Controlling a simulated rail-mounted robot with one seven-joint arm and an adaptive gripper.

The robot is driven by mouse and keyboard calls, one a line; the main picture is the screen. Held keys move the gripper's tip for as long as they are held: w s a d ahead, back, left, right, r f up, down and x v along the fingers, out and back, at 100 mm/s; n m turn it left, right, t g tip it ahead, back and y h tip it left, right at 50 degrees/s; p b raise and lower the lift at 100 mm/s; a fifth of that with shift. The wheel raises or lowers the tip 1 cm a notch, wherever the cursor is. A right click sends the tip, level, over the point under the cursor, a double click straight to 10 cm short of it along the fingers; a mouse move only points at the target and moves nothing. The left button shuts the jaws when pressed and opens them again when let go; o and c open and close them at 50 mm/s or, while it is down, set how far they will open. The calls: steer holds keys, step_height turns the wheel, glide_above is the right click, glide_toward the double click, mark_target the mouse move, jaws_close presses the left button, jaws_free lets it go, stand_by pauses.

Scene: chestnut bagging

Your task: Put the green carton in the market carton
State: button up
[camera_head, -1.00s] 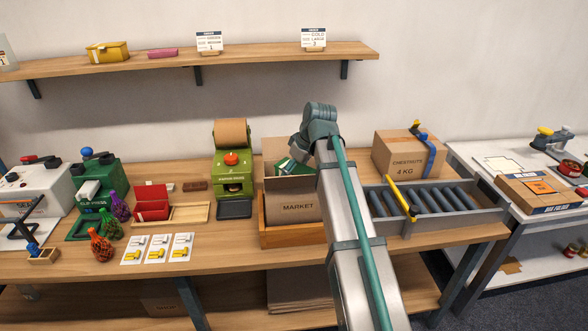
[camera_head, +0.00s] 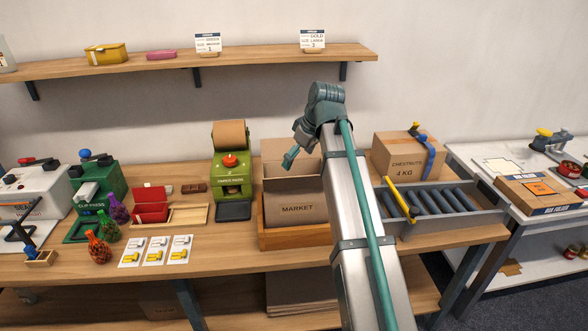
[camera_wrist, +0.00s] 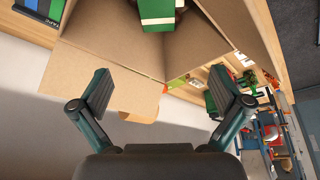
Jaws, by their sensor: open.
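The market carton (camera_head: 297,208) is an open brown cardboard box with its flaps up, in a wooden tray at the middle of the bench. In the wrist view its brown walls and a flap (camera_wrist: 110,92) fill the upper part. The green carton (camera_wrist: 158,12), with a white lower edge, shows between those walls, partly cut off by the top edge; it appears inside the market carton. The head view hides it. My gripper (camera_head: 290,157) is above the market carton. In the wrist view my gripper (camera_wrist: 162,92) is open and empty, its fingers apart from the green carton.
A green paper press (camera_head: 232,165) stands left of the market carton. A roller conveyor (camera_head: 440,201) and a chestnuts box (camera_head: 404,157) are at the right. A shelf (camera_head: 180,60) hangs above on the wall.

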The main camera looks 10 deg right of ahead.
steer(key=v, duration=0.7)
steer(key=shift+b, duration=0.35)
